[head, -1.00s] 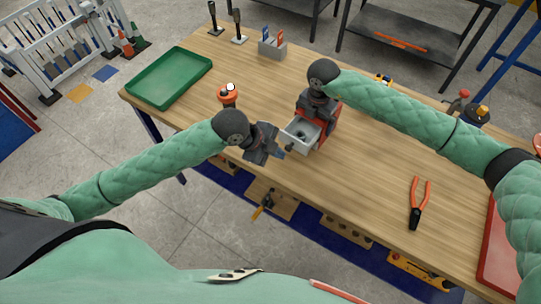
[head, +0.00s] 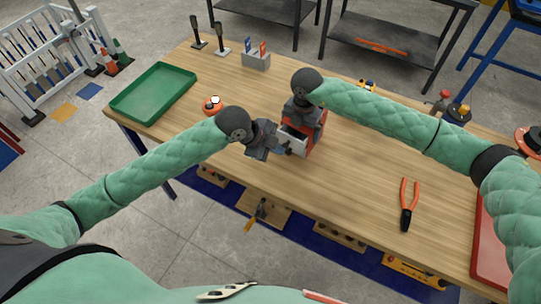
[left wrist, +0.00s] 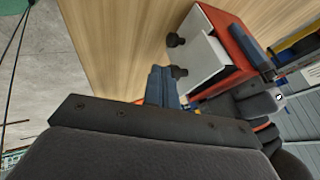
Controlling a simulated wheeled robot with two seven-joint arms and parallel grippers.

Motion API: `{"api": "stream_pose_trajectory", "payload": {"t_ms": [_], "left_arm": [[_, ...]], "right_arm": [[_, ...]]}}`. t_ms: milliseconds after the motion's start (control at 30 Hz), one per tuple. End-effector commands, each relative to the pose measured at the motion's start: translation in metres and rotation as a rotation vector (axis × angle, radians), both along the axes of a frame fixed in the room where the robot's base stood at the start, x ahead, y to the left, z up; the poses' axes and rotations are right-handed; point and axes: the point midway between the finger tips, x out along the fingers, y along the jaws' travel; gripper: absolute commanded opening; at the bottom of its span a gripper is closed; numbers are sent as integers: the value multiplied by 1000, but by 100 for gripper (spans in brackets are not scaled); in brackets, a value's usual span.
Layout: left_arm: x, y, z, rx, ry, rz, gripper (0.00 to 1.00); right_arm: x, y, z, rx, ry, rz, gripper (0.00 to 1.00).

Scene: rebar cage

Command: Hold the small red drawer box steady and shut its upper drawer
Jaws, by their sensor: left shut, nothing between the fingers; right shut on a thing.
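The small red drawer box (head: 318,128) stands on the workbench; it also shows in the left wrist view (left wrist: 232,32). Its upper drawer (head: 293,138) has a grey front and sticks out a little. Two dark knobs show on the drawer fronts in the left wrist view, where the upper drawer's front (left wrist: 204,72) is close to my fingers. My left gripper (head: 282,149) is shut and empty at the drawer front; its fingertips (left wrist: 163,84) are near a knob, contact unclear. My right gripper (head: 302,110) is shut on the box from above, its fingertips partly hidden.
A green tray (head: 154,91) and an orange-and-white object (head: 212,104) lie left on the bench. A grey holder (head: 256,61) stands at the back. Orange-handled pliers (head: 408,205) and a red tray (head: 490,240) lie to the right. The bench between box and pliers is clear.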

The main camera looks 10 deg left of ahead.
Motion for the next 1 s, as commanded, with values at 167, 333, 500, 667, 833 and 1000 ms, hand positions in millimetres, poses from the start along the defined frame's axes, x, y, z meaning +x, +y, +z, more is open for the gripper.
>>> {"api": "stream_pose_trajectory", "payload": {"t_ms": [167, 333, 500, 667, 833, 1000], "left_arm": [[21, -9, 1, 0, -2, 0, 0], [29, -12, 1, 0, -1, 0, 0], [30, -13, 1, -1, -2, 1, 0], [30, -13, 1, -1, -2, 1, 0], [25, -10, 1, -1, -3, 2, 0], [4, 0, 0, 2, -1, 0, 0]], "right_arm": [[0, 0, 1, 1, 0, 0, 45], [0, 1, 1, 1, 0, 0, 45], [-1, 2, 1, 2, 0, 2, 45], [-2, 2, 1, 3, 1, 3, 45], [-2, 3, 1, 4, 2, 4, 45], [-2, 2, 1, 3, 2, 3, 45]]}}
